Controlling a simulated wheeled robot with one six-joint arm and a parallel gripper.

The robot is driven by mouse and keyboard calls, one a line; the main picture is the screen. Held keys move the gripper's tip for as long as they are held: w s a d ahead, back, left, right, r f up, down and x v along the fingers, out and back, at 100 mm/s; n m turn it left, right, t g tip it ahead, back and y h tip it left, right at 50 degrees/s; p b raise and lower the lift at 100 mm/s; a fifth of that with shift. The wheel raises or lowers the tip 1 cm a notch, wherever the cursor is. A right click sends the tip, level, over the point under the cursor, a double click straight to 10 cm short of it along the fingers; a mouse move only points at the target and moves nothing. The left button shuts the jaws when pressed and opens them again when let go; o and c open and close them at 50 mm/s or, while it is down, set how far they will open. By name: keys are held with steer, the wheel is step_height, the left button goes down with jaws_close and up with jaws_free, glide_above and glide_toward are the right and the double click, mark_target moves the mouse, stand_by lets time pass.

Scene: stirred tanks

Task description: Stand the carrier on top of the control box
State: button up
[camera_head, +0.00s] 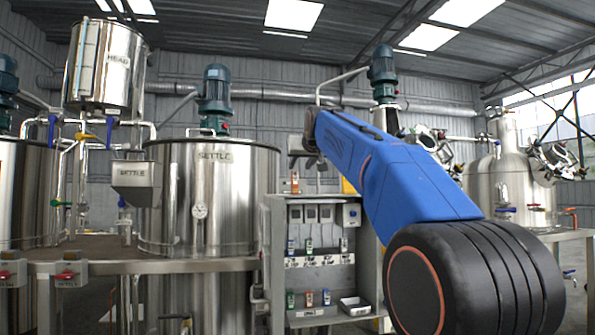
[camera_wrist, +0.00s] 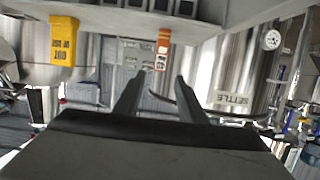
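A small orange-red carrier (camera_head: 295,182) with a white label stands upright on top of the grey control box (camera_head: 273,240), near its left end. In the wrist view, which is upside down, the carrier (camera_wrist: 163,45) shows beyond the fingertips, in line with the gap between them. The top of the box (camera_wrist: 110,20) shows there too. My gripper (camera_wrist: 160,77) is open, its two dark fingers apart with nothing held between them. In the head view my gripper (camera_head: 304,158) is just above the carrier, partly hidden by my blue arm.
A yellow out-of-use sign (camera_wrist: 64,40) stands on the same top, to one side. Small coloured carriers (camera_head: 309,246) sit on the box's front shelves, with a white tray (camera_head: 355,306) below. A steel settle tank (camera_head: 210,190) stands at left, another vessel (camera_head: 500,180) at right.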

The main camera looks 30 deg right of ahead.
steer(key=shift+v, duration=1.55)
